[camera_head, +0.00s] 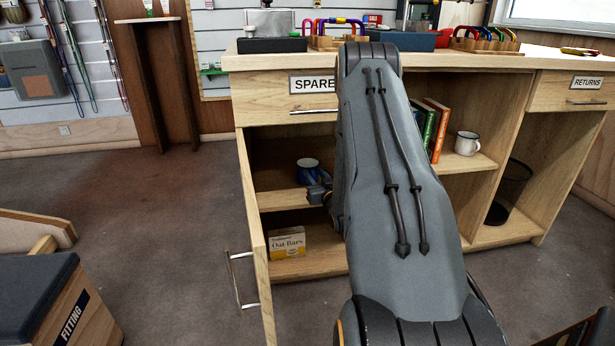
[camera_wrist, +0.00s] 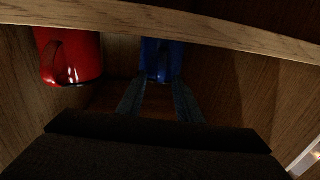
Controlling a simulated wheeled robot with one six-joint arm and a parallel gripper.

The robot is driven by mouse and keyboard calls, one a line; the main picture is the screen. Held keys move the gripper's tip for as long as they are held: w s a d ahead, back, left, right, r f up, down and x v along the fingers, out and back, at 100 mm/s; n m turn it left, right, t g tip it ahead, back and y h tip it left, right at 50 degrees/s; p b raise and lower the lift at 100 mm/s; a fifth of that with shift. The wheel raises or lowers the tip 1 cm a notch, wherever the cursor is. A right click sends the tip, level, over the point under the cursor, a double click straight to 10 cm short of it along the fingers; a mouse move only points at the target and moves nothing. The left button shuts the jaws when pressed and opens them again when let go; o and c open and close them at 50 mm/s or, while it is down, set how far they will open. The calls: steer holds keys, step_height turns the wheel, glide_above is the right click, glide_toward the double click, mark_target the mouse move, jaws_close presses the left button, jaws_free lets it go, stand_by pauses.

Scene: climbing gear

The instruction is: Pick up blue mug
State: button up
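The blue mug (camera_head: 309,171) stands on the middle shelf inside the open left cupboard of the counter. In the wrist view the blue mug (camera_wrist: 162,58) is straight ahead, partly cut off at the top by a wooden board edge. My gripper (camera_head: 319,192) reaches into the cupboard, close to the mug's front right side, and my arm hides much of the opening. In the wrist view my gripper (camera_wrist: 158,84) is open, with its two fingertips at either side of the mug's near end. I cannot tell whether they touch it.
A red mug (camera_wrist: 72,56) is left of the blue one in the wrist view. A wooden board edge (camera_wrist: 215,33) crosses above. The cupboard door (camera_head: 254,225) stands open. An oat bars box (camera_head: 287,242) is below; books (camera_head: 436,128) and a white mug (camera_head: 467,143) are right.

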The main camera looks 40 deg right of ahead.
jaws_close()
steer(key=shift+r, duration=0.1)
